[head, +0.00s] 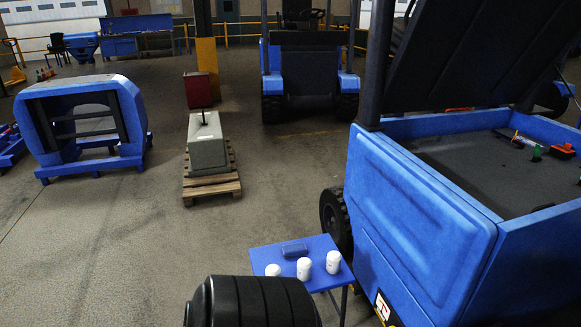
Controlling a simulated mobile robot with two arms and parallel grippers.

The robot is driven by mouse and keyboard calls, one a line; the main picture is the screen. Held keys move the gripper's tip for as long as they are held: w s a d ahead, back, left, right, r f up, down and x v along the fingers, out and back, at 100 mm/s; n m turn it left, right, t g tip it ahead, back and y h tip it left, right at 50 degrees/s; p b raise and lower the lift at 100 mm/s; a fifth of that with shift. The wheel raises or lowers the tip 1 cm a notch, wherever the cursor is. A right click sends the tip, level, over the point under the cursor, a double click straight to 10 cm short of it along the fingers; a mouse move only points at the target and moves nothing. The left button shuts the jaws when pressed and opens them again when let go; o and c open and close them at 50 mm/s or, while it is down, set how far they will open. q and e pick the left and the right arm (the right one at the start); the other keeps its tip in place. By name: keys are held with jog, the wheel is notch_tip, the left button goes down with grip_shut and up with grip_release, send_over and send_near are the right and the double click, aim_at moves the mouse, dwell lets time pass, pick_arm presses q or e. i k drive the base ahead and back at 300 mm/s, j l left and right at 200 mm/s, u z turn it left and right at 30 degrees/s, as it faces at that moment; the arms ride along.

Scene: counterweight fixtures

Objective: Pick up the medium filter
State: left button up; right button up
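Three white filters stand on a small blue table (264,252) in the lower middle of the head view. The left filter (273,270) looks the smallest. The middle filter (303,268) and the right filter (333,262) look taller and close in size, so I cannot tell for certain which is the medium one. A dark blue block-like item (294,249) lies behind them on the same table. Neither of my grippers is in view.
A large black ribbed object (262,302) stands in front of the table. A blue vehicle (420,195) with a raised dark cover is close on the right. A grey counterweight (207,145) sits on a pallet (212,187).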

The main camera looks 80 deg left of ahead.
aim_at(334, 259)
jog(key=l+u, duration=0.15)
jog(key=u, duration=1.95)
jog(key=j, duration=0.1)
